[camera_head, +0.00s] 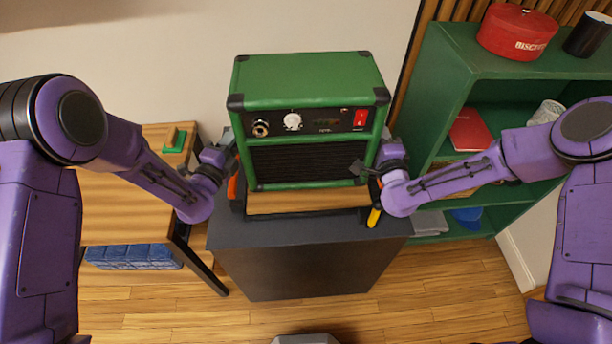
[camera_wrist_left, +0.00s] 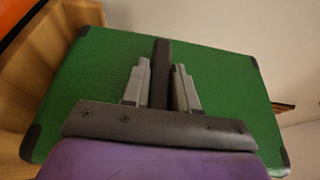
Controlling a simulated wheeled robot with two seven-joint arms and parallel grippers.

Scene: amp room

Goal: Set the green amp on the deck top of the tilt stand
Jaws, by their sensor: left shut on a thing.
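The green amp (camera_head: 310,75) has black corners, a dark front grille, knobs and a red switch. It appears upright, above or on a wooden deck (camera_head: 310,201); I cannot tell whether its base touches. The deck, which looks like the tilt stand's top, is over a dark cabinet (camera_head: 300,265). My left gripper (camera_head: 229,152) is at the amp's left side. In the left wrist view its fingers (camera_wrist_left: 160,75) are shut on a black strap handle (camera_wrist_left: 161,52) on the amp's green side. My right gripper (camera_head: 366,172) is at the amp's right side; its finger state is unclear.
A yellow handle (camera_head: 374,216) and an orange part (camera_head: 233,187) flank the deck. A wooden table (camera_head: 125,215) with a small green object (camera_head: 175,141) stands left. A green shelf (camera_head: 455,60) holding a red biscuit tin (camera_head: 516,31) stands right.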

